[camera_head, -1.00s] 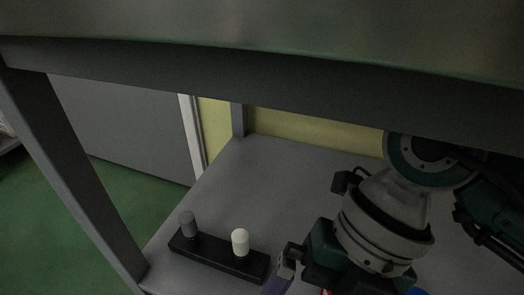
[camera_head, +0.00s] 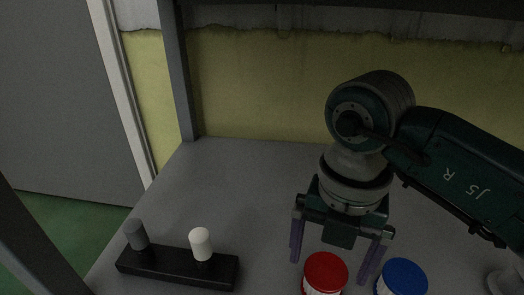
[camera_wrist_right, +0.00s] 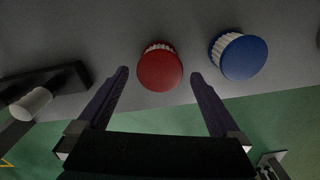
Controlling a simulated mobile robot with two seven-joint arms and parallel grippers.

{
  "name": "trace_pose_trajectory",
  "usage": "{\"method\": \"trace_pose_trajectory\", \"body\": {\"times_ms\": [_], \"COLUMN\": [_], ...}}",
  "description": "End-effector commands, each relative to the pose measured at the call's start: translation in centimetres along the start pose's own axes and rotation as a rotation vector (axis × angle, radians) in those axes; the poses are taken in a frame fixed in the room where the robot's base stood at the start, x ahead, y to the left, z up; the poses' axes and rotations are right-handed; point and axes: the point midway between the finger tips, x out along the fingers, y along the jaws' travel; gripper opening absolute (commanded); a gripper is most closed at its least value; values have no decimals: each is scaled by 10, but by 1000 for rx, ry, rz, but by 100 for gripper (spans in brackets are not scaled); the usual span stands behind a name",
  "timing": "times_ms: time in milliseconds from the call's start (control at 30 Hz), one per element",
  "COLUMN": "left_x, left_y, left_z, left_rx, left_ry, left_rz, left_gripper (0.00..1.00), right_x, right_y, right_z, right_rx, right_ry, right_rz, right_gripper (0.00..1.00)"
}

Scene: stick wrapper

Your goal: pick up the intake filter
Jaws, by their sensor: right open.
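Two round filters with pleated white sides stand on the grey shelf, one with a red cap (camera_head: 325,272) and one with a blue cap (camera_head: 404,279). I cannot tell by looks which is the intake filter. My right gripper (camera_head: 328,274) is open, its purple fingers pointing down close to the red-capped filter. In the right wrist view the red-capped filter (camera_wrist_right: 160,70) shows between the fingertips, with no visible contact. The blue-capped filter (camera_wrist_right: 240,58) lies outside the fingers, to the right. My left gripper is not in view.
A black holder (camera_head: 178,268) with a grey cylinder (camera_head: 136,235) and a white cylinder (camera_head: 201,243) stands at the left of the grey shelf (camera_head: 235,180). A dark post (camera_head: 178,80) and a yellow wall (camera_head: 260,80) are behind. The shelf's middle is clear.

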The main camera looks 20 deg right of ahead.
Motion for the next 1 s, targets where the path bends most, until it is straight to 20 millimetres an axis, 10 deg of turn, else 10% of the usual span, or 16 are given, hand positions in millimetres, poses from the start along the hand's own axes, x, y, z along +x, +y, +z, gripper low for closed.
{"method": "trace_pose_trajectory", "body": {"times_ms": [367,1000], "left_x": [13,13], "left_y": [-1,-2], "left_z": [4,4], "left_rx": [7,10], "left_ry": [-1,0], "left_rz": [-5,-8], "left_gripper": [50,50], "right_x": [21,21], "right_y": [0,0], "right_z": [0,0], "right_rx": [-2,-2], "right_ry": [0,0], "right_rz": [0,0], "right_gripper": [98,26]}}
